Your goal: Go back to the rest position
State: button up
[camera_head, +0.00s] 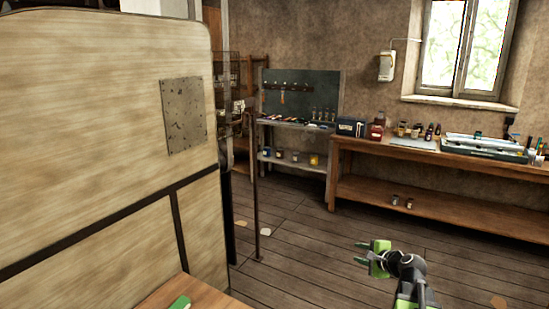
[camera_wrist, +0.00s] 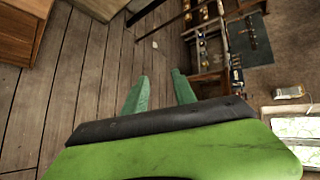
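My gripper (camera_head: 367,258) shows at the lower right of the head view, green with dark parts, held over the plank floor. Its two green fingers (camera_wrist: 159,92) point away in the wrist view and stand apart, with nothing between them. The gripper is open and empty and touches nothing that I can see. No handwheel or press is clearly recognisable in either view.
A large pale wooden panel (camera_head: 105,130) fills the left. A wooden table corner (camera_head: 165,292) with a green item (camera_head: 181,303) is at the bottom. A long workbench (camera_head: 440,210) stands along the back right wall below a window (camera_head: 465,45). The floor (camera_head: 300,255) between is mostly clear.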

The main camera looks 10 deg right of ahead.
jog(key=s+a+f+n+g+y+p, duration=0.15)
jog(key=a+n, duration=0.25)
jog(key=a, duration=0.6)
jog(key=a+f+n+g+y, duration=0.1)
jog(key=a+f+n+g, duration=0.15)
jog(key=a, duration=0.85)
jog(key=s+a+f+n+g+y+p, duration=0.1)
jog(key=a+n+g, duration=0.3)
jog(key=a, duration=0.6)
jog(key=s+a+f+n+g+h, duration=0.2)
jog(key=s+a+f+n+h, duration=0.1)
jog(key=s+n, duration=0.25)
jog(key=s+d+f+n+g+h, duration=0.1)
jog(key=s+d+n+g+h, duration=0.1)
jog(key=s+d, duration=0.3)
jog(key=shift+s+d+f+n, duration=0.2)
jog(key=shift+s+d+n, duration=0.2)
jog(key=shift+n, duration=0.2)
